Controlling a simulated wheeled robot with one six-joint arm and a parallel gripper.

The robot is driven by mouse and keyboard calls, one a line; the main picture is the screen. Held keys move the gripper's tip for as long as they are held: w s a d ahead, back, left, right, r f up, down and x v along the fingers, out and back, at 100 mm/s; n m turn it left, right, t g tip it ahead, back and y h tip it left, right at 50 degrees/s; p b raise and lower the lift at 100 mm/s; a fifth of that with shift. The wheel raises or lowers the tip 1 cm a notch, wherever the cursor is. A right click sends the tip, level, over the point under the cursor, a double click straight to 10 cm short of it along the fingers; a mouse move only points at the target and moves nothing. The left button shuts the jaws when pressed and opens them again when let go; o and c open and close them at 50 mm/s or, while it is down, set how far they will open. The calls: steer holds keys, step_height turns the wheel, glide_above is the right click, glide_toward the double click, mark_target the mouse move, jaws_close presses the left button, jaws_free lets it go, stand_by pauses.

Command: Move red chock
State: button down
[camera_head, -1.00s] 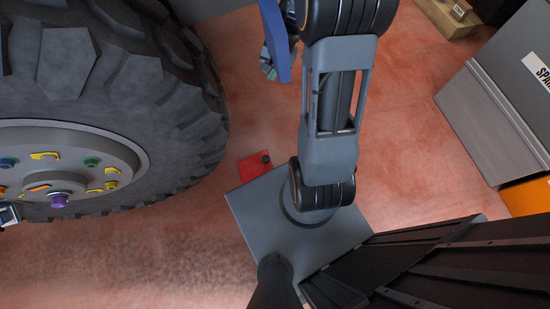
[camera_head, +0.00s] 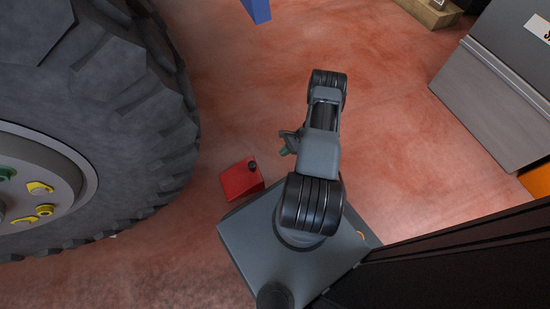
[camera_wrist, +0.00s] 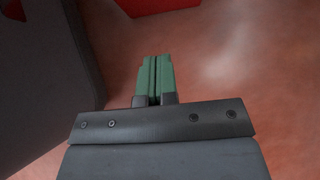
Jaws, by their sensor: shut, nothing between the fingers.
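The red chock (camera_head: 240,181) lies on the floor in the head view, between the big tyre and the corner of my base. It has a dark round knob on its upper right. In the wrist view, part of the red chock (camera_wrist: 145,5) shows at the top edge, beyond the fingertips and apart from them. My gripper (camera_wrist: 154,58) has green fingers pressed together with nothing between them. In the head view my gripper (camera_head: 284,151) is small and partly hidden by my arm, to the right of the chock and above it in the picture.
The large black tyre (camera_head: 125,120) fills the left side, close to the chock. A blue upright piece (camera_head: 257,10) shows at the top. A grey cabinet (camera_head: 490,95) stands at the right, with a wooden block (camera_head: 428,12) behind it. The reddish floor (camera_head: 390,140) between is clear.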

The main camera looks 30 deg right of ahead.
steer(key=a+r+b+x, duration=0.2)
steer(key=b+x, duration=0.2)
steer(key=x, duration=0.7)
steer(key=shift+w+a+f, duration=0.2)
